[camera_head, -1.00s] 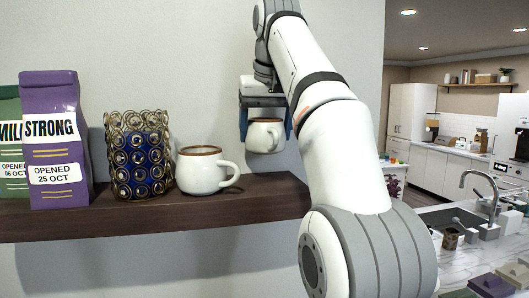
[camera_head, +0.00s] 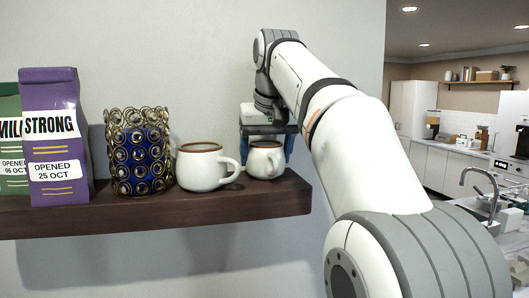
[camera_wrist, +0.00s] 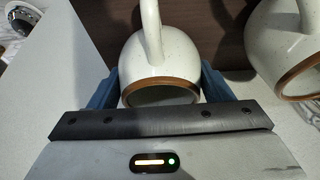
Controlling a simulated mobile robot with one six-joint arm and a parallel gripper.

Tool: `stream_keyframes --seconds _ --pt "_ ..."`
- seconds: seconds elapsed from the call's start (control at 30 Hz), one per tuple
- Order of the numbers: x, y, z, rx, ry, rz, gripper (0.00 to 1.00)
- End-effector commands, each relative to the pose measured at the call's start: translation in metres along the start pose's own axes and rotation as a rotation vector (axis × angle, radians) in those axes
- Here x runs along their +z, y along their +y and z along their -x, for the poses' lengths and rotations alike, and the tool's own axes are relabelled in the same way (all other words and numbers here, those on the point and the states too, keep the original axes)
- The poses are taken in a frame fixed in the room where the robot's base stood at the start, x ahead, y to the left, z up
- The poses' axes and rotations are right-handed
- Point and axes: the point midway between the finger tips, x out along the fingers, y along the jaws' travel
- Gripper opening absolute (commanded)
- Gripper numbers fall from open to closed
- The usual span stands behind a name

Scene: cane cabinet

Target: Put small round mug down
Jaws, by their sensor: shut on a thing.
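The small round mug (camera_head: 265,160) is cream with a brown rim. It is upright at the right part of the dark wooden shelf (camera_head: 150,214), and its base appears to be at the shelf top; exact contact is hard to tell.
A blue candle holder with gold rings (camera_head: 139,152) and a purple coffee bag (camera_head: 56,135) stand further left, with a green bag (camera_head: 10,140) at the edge. A short bare strip of shelf lies right of the small mug. The wall is close behind.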

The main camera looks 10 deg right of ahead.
Motion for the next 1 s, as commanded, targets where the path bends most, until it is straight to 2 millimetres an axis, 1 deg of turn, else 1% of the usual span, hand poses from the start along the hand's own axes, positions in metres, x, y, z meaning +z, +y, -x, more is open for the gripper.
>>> stream_keyframes --seconds 0.17,0.2,0.43,0.63,0.77,0.87,1.0 --pt "0.002 0.000 -0.004 0.000 0.001 0.000 0.42" --pt "0.001 0.000 -0.003 0.000 0.000 -0.001 0.76" --pt "0.001 0.001 -0.003 0.000 0.000 -0.001 0.94" --pt "0.001 0.001 -0.002 0.000 0.000 -0.001 0.94" --pt "-0.001 0.001 0.003 0.001 0.001 -0.001 0.94" --pt "-0.001 0.001 0.012 0.001 0.002 -0.001 0.94" --pt "-0.001 0.001 0.034 0.001 0.004 -0.001 0.94"
